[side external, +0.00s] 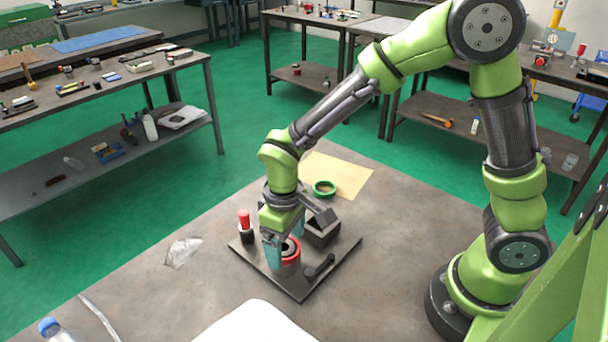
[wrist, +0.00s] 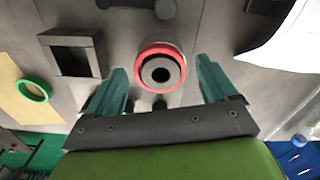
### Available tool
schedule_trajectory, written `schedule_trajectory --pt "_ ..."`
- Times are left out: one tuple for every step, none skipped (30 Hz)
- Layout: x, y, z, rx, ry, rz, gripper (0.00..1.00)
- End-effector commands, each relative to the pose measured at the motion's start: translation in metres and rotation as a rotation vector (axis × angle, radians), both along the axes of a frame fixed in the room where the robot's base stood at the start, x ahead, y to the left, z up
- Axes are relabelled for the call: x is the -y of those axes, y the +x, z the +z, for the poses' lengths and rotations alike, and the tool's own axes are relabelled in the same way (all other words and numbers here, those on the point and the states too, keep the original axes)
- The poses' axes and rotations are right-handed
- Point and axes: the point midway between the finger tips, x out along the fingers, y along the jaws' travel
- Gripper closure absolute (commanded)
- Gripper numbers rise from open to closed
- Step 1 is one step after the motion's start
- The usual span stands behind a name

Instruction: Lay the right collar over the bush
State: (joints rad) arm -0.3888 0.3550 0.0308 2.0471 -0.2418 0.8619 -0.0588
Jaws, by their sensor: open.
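A red collar (wrist: 162,45) lies around the grey bush (wrist: 149,74) on top of a round grey chuck (side external: 288,268); it also shows in the side view (side external: 297,254). The bush has a dark central hole. The red collar looks level, but how fully it is seated cannot be told. A green collar (side external: 324,188) lies flat on a tan sheet and also shows in the wrist view (wrist: 34,91). My gripper (side external: 286,242) is at the chuck, its teal fingers apart on either side of the red collar (wrist: 161,66). Nothing is visibly gripped, and any finger contact is unclear.
The chuck stands on a dark plate (side external: 250,259) with an open black box (side external: 322,231), a black handle (side external: 320,267) and a red-topped post (side external: 245,222). The tan sheet (side external: 345,172) lies behind. Crumpled clear plastic (side external: 183,251) and a white panel (side external: 255,325) are on the table.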

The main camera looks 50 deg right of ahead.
Motion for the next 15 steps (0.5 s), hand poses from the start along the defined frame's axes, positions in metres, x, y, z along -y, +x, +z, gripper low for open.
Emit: schedule_trajectory --pt "0.000 0.000 0.002 0.001 0.000 0.000 0.14" --pt "0.000 0.001 0.003 0.002 0.001 0.001 0.14" --pt "0.000 0.001 0.006 0.003 0.001 0.001 0.14" --pt "0.000 0.001 0.010 0.003 0.001 0.001 0.14" --pt "0.000 0.001 0.014 0.005 0.001 0.001 0.14" --pt "0.000 0.001 0.020 0.005 0.001 0.001 0.14" --pt "0.000 0.001 0.026 0.006 0.003 0.000 0.14" --pt "0.000 0.001 0.033 0.007 0.003 -0.001 0.14" --pt "0.000 0.002 0.042 0.007 0.003 0.000 0.14" --pt "0.000 0.002 0.049 0.007 0.003 0.000 0.14" --pt "0.000 0.001 0.057 0.007 0.003 -0.001 0.14" --pt "0.000 0.002 0.067 0.008 0.003 -0.001 0.14" --pt "0.000 0.002 0.075 0.008 0.002 0.000 0.14" --pt "0.000 0.001 0.082 0.007 0.003 -0.001 0.14" --pt "0.000 0.001 0.092 0.007 0.003 -0.001 0.14"
